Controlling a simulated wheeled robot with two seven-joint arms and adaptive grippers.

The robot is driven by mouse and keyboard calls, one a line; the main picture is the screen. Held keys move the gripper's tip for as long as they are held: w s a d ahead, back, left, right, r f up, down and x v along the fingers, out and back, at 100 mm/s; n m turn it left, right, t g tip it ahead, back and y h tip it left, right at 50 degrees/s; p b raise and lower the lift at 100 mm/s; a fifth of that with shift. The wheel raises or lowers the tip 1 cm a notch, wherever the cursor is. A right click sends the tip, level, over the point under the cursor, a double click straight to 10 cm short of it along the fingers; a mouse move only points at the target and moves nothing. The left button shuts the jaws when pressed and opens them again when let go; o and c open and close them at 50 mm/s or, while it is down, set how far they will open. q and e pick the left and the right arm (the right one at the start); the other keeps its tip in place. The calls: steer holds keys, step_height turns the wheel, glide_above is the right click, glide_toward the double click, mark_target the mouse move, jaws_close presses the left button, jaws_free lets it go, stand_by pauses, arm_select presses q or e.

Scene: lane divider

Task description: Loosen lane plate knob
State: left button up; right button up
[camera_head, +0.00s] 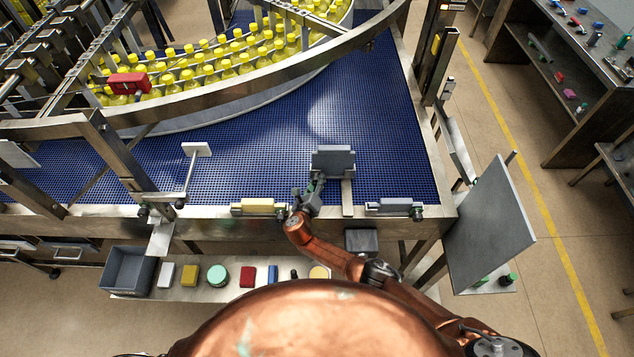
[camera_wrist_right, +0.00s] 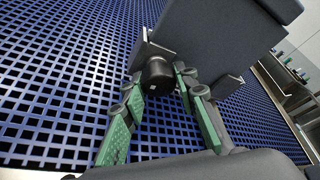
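The lane plate (camera_head: 333,160) is a grey plate standing over the blue mesh conveyor, near its front edge. In the right wrist view, the plate (camera_wrist_right: 205,40) fills the upper right. The lane plate knob (camera_wrist_right: 157,75) is black and round and sits on the plate's near side; I cannot make it out in the head view. My right gripper (camera_head: 312,192) is just in front of the plate at its lower left. In the wrist view, its green-padded fingers (camera_wrist_right: 160,90) are spread, with the knob between or just beyond their tips. Contact is unclear. My left gripper is out of view.
Yellow bottles (camera_head: 230,65) crowd the curved lane behind a metal rail. A yellow block (camera_head: 258,206) and a grey block (camera_head: 393,205) sit on the front edge. A shelf below holds a grey bin (camera_head: 128,268) and small coloured items. A grey panel (camera_head: 490,225) stands at right.

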steer(key=o, duration=0.4)
steer(key=shift+s, duration=0.1)
steer(key=v, duration=1.1)
steer(key=shift+s+a+r, duration=0.1)
steer(key=shift+s+a, duration=0.1)
steer(key=shift+s, duration=0.15)
